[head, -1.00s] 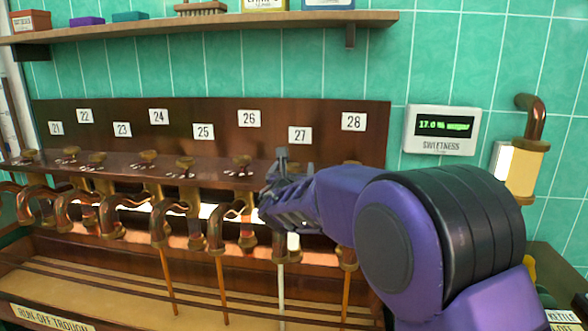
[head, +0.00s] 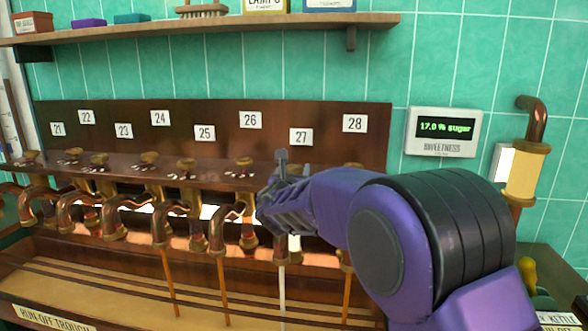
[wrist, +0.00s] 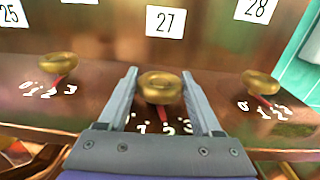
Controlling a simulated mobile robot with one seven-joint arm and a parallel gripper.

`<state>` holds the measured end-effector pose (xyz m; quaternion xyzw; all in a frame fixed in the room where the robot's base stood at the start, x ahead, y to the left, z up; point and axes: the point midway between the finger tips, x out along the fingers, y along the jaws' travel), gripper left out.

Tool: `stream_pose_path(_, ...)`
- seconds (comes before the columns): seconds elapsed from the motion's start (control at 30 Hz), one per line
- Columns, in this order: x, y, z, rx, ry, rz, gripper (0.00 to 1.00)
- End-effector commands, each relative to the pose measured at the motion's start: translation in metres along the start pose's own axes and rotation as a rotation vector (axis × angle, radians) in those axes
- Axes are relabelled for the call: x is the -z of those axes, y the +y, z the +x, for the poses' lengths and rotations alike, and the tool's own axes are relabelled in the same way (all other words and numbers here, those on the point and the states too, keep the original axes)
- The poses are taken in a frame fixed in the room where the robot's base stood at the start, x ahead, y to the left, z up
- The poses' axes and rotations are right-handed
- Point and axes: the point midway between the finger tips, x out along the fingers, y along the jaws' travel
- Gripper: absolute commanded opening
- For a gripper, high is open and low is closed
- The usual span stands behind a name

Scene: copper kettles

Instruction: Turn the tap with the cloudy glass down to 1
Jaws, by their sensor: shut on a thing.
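My gripper (wrist: 167,105) is shut on the round brass knob (wrist: 160,86) of the tap under label 27 (wrist: 165,21), one finger on each side. The knob's red pointer (wrist: 161,112) points down toward the 2 on the white scale, between the partly covered 1 and the 3. In the head view my gripper (head: 282,178) hides the knob and upper tap. Below it, a pale whitish stream (head: 282,290) runs down, while neighbouring streams are orange.
Other knobs stand close on both sides: the left one (wrist: 57,65) under 26 and the right one (wrist: 261,83) under 28. The run-off trough (head: 60,314) lies below. A display (head: 444,130) on the tiled wall reads 17.0 % sugar. A shelf (head: 220,28) runs above.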

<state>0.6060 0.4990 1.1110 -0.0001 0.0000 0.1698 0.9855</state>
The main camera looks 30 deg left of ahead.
Motion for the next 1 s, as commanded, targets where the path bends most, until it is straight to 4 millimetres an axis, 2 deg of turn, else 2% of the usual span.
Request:
stream_pose_path(0.6, -0.0033, 0.0025, 0.0000, 0.376, 0.001, -0.001, 0.11)
stream_pose_path(1.0, -0.0009, 0.0016, 0.0000, 0.489, -0.001, 0.000, 0.11)
